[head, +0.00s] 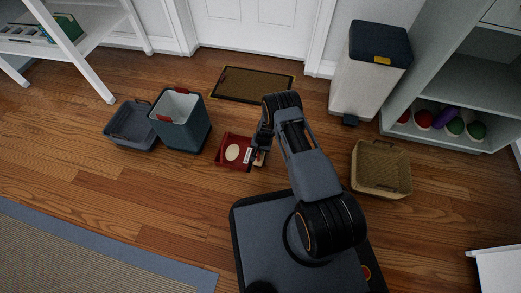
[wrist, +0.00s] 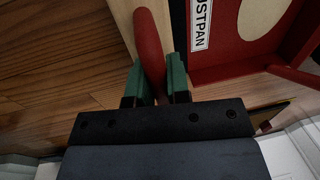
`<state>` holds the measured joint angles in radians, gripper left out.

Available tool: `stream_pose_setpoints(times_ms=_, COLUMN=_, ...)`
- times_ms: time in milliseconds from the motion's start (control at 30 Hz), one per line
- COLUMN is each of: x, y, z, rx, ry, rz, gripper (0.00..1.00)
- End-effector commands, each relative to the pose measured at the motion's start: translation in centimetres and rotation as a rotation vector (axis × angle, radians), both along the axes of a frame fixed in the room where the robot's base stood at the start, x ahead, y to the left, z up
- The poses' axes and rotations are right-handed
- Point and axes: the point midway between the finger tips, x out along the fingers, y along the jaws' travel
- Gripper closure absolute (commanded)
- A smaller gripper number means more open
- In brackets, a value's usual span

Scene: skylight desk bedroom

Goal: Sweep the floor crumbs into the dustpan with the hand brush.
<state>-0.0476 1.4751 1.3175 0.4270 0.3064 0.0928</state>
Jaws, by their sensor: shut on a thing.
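My gripper (wrist: 156,82) has green finger pads and is shut on the red handle of the hand brush (wrist: 151,42). The brush's pale wooden body shows at the top of the wrist view; its bristles are hidden. In the head view my gripper (head: 258,154) is low, just right of the dustpan (head: 226,141). The dustpan is red with a cream oval and lies on the wood floor. In the wrist view the dustpan (wrist: 235,68), with a white label, is right of the brush. I cannot make out any crumbs.
A blue-grey bin (head: 182,128) and a grey tub (head: 131,127) stand left of the dustpan. A doormat (head: 252,84) lies behind. A wicker basket (head: 381,168) and a pedal bin (head: 366,80) stand right. The floor at front left is clear up to the rug (head: 80,260).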

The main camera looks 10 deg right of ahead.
Motion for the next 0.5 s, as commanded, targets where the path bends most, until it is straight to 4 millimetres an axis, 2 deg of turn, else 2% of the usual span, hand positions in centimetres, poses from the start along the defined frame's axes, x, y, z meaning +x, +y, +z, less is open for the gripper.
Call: stream_pose_setpoints(times_ms=500, x=0.12, y=0.44, z=0.18, rx=0.0, ry=0.001, rz=0.0, gripper=1.0)
